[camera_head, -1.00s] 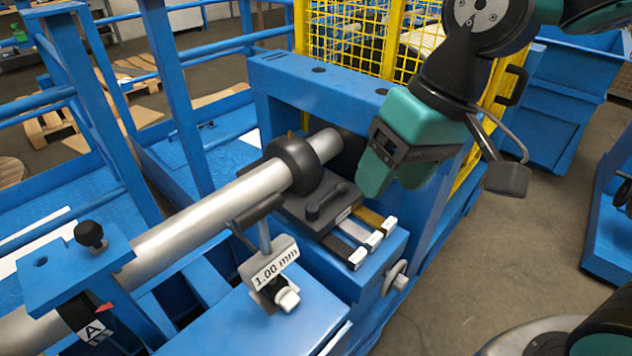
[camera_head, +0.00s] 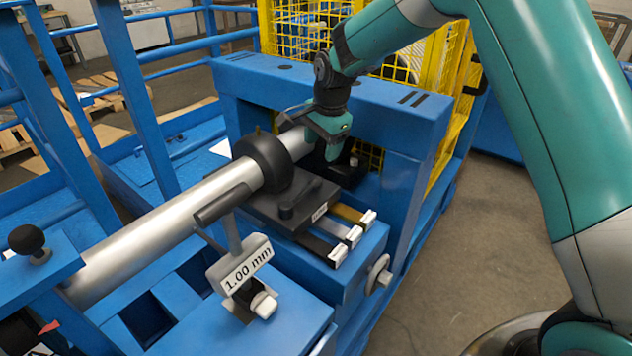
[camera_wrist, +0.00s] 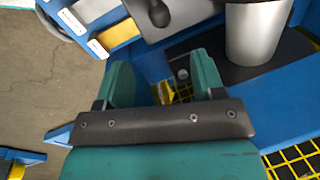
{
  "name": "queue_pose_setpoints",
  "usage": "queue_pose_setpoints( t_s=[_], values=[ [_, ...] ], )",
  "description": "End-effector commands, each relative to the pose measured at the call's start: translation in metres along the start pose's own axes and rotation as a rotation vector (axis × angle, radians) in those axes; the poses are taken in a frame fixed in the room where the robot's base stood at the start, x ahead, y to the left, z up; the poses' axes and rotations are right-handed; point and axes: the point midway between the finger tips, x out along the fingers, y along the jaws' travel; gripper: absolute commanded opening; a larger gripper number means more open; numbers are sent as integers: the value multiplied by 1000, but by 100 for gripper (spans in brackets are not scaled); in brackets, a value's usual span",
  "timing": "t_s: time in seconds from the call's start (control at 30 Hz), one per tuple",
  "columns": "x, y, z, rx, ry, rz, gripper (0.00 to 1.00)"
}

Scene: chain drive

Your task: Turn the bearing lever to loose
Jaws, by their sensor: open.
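The bearing lever (camera_head: 299,209) is a short black handle with a round end, lying on top of the dark bearing block (camera_head: 322,191). The block sits below the black round bearing housing (camera_head: 262,162) around the steel shaft (camera_head: 165,233). In the wrist view the lever's rounded end (camera_wrist: 159,13) shows at the top edge, partly cut off. My gripper (camera_head: 330,152) is beyond the block, near the shaft's far end, pointing down and apart from the lever. In the wrist view my gripper (camera_wrist: 163,70) has its two teal fingers spread with nothing between them.
Labelled shim strips (camera_head: 344,235) stick out of the block's right side. A handwheel (camera_head: 378,272) is below them. A "1.00 mm" tag (camera_head: 248,266) stands in front. The blue frame's crossbeam (camera_head: 385,108) and yellow mesh guard (camera_head: 290,45) are close behind my gripper.

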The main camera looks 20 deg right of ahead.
Motion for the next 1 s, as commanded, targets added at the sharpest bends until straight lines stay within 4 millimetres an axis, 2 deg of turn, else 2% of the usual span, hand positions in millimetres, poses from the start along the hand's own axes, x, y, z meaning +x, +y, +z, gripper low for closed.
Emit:
queue_pose_setpoints(
  t_s=[0.03, 0.2, 0.5, 0.7, 0.97, 1.0],
  values=[
    [13, 1, 0, 0, -1, 4, 62],
    [53, 1, 0, -1, -1, 4, 62],
    [108, 0, 1, -3, -1, 2, 62],
    [121, 0, 1, -3, 0, -1, 62],
    [123, 0, 1, -3, 0, -1, 62],
    [123, 0, 1, -3, 0, -1, 60]
  ],
)
